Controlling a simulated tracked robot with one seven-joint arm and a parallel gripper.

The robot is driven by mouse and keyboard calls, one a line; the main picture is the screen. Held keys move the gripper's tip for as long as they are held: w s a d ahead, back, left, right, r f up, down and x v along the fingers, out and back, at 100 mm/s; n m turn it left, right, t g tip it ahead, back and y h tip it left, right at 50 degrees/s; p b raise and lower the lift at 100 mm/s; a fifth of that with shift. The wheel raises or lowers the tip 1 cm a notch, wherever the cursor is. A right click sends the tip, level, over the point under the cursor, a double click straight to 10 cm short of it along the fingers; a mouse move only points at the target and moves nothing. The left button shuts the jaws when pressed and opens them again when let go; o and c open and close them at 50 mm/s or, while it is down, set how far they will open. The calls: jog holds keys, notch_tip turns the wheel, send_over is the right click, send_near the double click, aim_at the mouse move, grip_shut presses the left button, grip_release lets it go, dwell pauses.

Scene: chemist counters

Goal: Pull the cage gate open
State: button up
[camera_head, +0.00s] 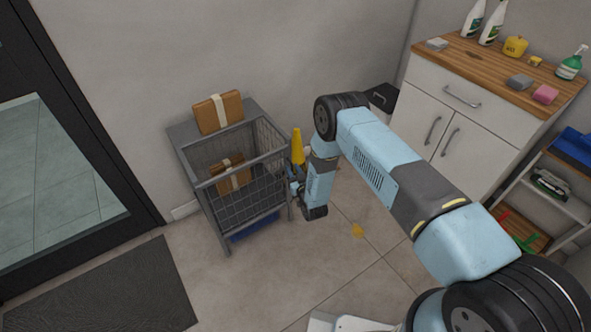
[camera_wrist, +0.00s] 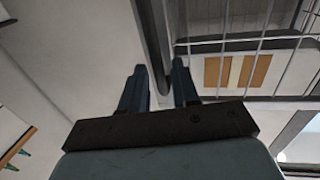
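The grey wire cage (camera_head: 184,141) stands against the wall in the head view. Its mesh front (camera_head: 250,197) looks closed, with the panel in line between the front posts. My gripper (camera_head: 294,186) is at the cage's right front edge, partly hidden by my arm. In the wrist view my gripper's two dark fingers (camera_wrist: 160,72) stand a little apart, one on each side of a grey upright bar (camera_wrist: 150,35). I cannot tell whether they press on it. Cage mesh (camera_wrist: 235,42) is to the right of the bar.
A cardboard box (camera_head: 218,112) is on top of the cage and another (camera_head: 229,175) is inside. A yellow cone (camera_head: 297,147) stands behind my gripper. A white cabinet (camera_head: 425,105) is at the right, a dark mat (camera_head: 105,290) at the left.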

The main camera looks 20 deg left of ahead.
jog(key=shift+x, duration=0.8)
grip_shut()
